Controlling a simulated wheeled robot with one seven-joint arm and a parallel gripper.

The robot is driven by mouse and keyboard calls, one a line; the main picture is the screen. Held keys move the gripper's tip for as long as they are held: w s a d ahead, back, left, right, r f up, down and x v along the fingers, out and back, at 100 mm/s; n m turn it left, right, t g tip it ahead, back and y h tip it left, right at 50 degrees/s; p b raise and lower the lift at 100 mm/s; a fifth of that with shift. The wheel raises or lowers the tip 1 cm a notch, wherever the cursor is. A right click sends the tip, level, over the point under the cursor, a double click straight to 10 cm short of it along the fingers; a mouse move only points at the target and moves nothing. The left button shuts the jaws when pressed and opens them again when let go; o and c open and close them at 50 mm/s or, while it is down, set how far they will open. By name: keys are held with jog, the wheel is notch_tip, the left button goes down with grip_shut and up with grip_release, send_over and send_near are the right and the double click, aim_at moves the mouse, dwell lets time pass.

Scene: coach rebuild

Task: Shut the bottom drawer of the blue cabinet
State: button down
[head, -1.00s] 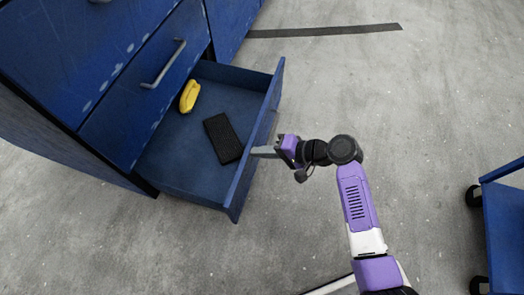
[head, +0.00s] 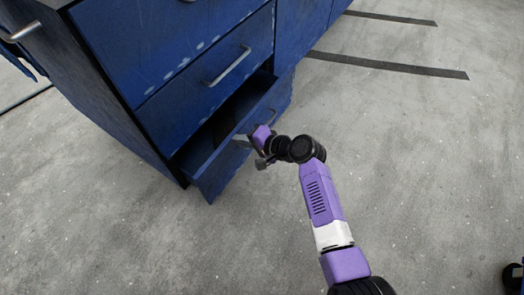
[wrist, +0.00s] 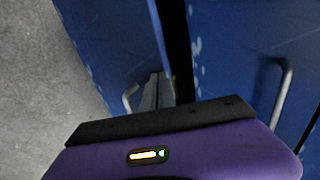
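The bottom drawer (head: 212,176) of the blue cabinet (head: 120,60) stands partly out, with a narrow dark gap behind its front. My gripper (head: 243,142) is at the drawer front from outside, beside its handle. In the wrist view, my grey fingers (wrist: 157,92) lie close together against the drawer front (wrist: 105,40), near the drawer's handle (wrist: 129,96). They look shut with nothing between them. Exact contact is hard to tell. The drawer's inside is mostly hidden.
The drawer above is shut, with a metal handle (head: 229,67). Dark strips (head: 390,65) lie on the grey floor at the upper right. A bit of a dark object (head: 512,277) shows at the lower right edge.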

jog(key=w+a+b, duration=0.1)
jog(key=w+a, duration=0.3)
jog(key=a, duration=0.1)
jog(key=shift+a+b, duration=0.3)
jog(key=shift+a, duration=0.05)
